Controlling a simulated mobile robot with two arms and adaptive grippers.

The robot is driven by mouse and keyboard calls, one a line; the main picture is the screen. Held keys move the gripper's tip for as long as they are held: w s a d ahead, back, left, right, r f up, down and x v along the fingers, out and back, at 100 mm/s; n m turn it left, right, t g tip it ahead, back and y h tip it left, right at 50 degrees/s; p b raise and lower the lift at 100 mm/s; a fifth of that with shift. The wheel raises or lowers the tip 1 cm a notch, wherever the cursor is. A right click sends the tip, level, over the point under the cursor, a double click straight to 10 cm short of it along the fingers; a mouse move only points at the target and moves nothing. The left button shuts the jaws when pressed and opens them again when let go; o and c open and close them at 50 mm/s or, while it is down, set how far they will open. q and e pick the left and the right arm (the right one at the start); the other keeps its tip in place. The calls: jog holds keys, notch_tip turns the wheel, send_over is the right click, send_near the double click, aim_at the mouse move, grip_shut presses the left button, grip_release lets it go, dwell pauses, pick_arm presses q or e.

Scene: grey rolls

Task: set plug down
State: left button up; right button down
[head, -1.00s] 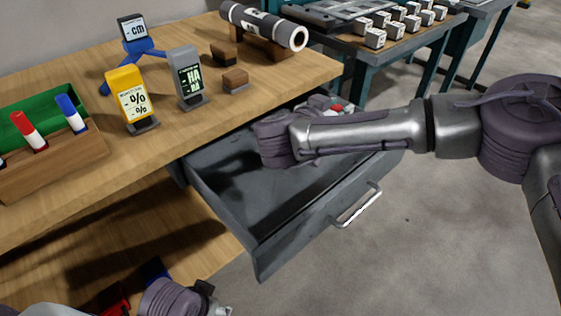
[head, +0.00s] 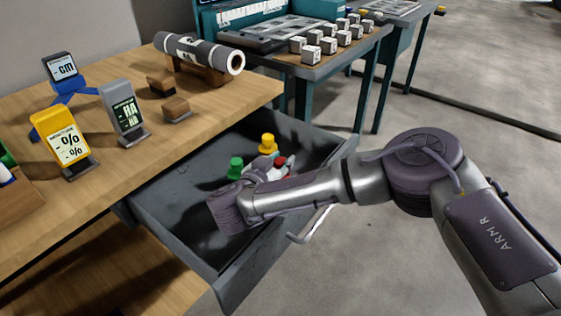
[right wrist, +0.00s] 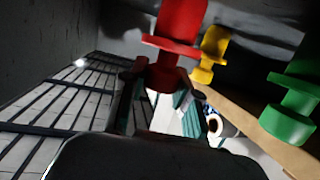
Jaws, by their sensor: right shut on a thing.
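My right gripper (head: 278,172) is over the open grey drawer (head: 165,190), partly hidden by its own wrist in the head view. It is shut on a red plug (head: 281,160). In the right wrist view the red plug (right wrist: 180,22) sits between the fingers (right wrist: 160,82). A yellow plug (head: 268,143) and a green plug (head: 235,168) stand in the drawer just beyond the gripper. They also show in the right wrist view, yellow (right wrist: 212,50) and green (right wrist: 290,108). I cannot tell whether the red plug touches the drawer floor. My left gripper is out of view.
The wooden bench (head: 215,108) holds a yellow % display (head: 64,142), a grey display (head: 123,112), a blue-footed display (head: 62,68), wooden blocks and a dark roll (head: 200,54) on a cradle. The drawer handle (head: 312,222) sticks out in front. A table with white cubes stands behind.

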jog(key=shift+f, duration=0.15)
jog(key=c, duration=0.9)
grip_release()
jog(key=shift+o, duration=0.2)
jog(key=shift+r, duration=0.2)
jog(key=v, duration=0.7)
jog(key=shift+s+a+p, duration=0.1)
jog(key=shift+s+p, duration=0.15)
jog(key=shift+p, duration=0.15)
jog(key=shift+r, duration=0.15)
